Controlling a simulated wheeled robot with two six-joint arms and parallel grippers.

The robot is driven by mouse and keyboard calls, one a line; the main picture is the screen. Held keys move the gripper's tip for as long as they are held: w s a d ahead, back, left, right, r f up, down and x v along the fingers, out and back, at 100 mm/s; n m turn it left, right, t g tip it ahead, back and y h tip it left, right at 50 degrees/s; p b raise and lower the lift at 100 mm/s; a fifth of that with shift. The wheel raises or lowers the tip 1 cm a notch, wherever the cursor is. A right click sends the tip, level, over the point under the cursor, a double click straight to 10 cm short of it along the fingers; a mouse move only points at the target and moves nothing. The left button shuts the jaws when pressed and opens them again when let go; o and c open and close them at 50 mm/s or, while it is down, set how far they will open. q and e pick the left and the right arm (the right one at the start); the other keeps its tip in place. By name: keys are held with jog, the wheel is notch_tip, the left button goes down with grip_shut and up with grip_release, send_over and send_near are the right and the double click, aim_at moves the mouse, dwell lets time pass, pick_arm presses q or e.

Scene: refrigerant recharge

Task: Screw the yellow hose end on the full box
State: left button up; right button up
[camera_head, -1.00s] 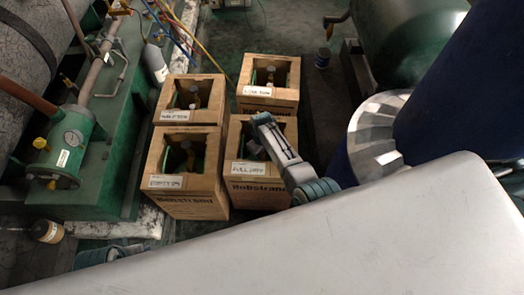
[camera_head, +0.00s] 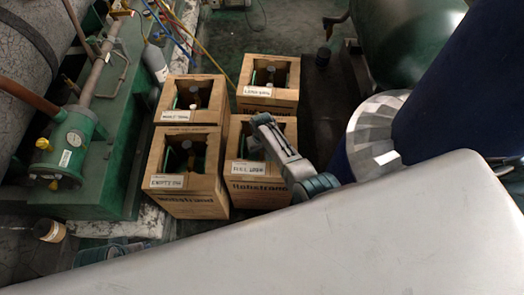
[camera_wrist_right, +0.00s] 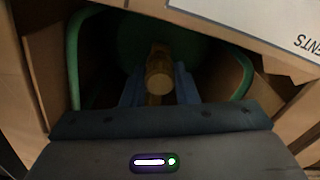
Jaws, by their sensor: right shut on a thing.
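The full box (camera_head: 262,188) is the front right one of a group of cardboard boxes; its white label is hard to read now. My right gripper (camera_head: 258,122) reaches over its open top. In the right wrist view, the gripper (camera_wrist_right: 159,88) is shut on a brass-coloured round fitting (camera_wrist_right: 159,72), with a dark green cylinder (camera_wrist_right: 185,40) just beyond it inside the box. I cannot tell whether the fitting is the yellow hose end or whether it is seated. A yellow hose (camera_head: 203,48) runs behind the boxes. My left gripper is hidden; only part of that arm shows at lower left.
An empty-labelled box (camera_head: 190,205) stands to the left, with two more boxes (camera_head: 272,108) (camera_head: 190,128) behind. A large green tank (camera_head: 405,40) is at upper right. The floor behind the boxes is open.

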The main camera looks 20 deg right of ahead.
jog(key=shift+m, duration=1)
jog(key=shift+m, duration=0.8)
jog(key=o, duration=1)
